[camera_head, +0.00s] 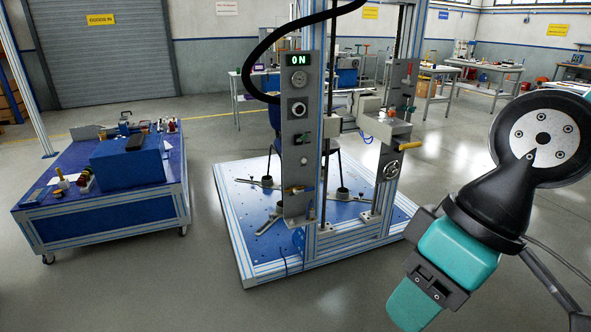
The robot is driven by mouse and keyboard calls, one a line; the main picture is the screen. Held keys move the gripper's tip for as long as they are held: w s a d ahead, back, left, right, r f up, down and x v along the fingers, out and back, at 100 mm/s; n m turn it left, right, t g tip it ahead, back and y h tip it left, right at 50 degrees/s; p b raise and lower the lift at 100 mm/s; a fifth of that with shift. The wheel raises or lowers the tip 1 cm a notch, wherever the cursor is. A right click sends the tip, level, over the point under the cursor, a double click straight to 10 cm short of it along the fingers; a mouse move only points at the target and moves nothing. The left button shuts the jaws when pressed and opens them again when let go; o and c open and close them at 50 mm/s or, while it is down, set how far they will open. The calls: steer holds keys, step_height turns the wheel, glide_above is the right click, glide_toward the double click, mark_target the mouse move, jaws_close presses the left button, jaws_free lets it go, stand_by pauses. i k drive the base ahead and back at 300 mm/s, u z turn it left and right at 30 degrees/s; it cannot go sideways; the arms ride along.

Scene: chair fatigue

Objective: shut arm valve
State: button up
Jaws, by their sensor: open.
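A chair test rig stands in mid-view with two upright grey panels. The left panel (297,150) carries a lit green "ON" display, a gauge, a round black knob and, low down, a small brass-coloured valve-like fitting (297,189). The right panel (388,185) has a yellow lever handle (410,145) that sticks out to the right, above a round metal fitting (391,170). I cannot read which of these is the arm valve. My gripper (437,284), teal and black, is at the lower right, open, apart from the rig. Its fingertips are hard to make out.
The rig's blue base plate (240,215) has a metal frame edge. A blue-topped cart (105,205) with tools stands at the left. Grey floor is clear between them. A black hose (268,45) loops over the rig. Workbenches (490,68) stand behind.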

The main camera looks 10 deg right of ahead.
mark_target(306, 190)
steer(key=i, duration=1.1)
steer(key=u, duration=1)
steer(key=i, duration=0.25)
steer(key=z, duration=1.2)
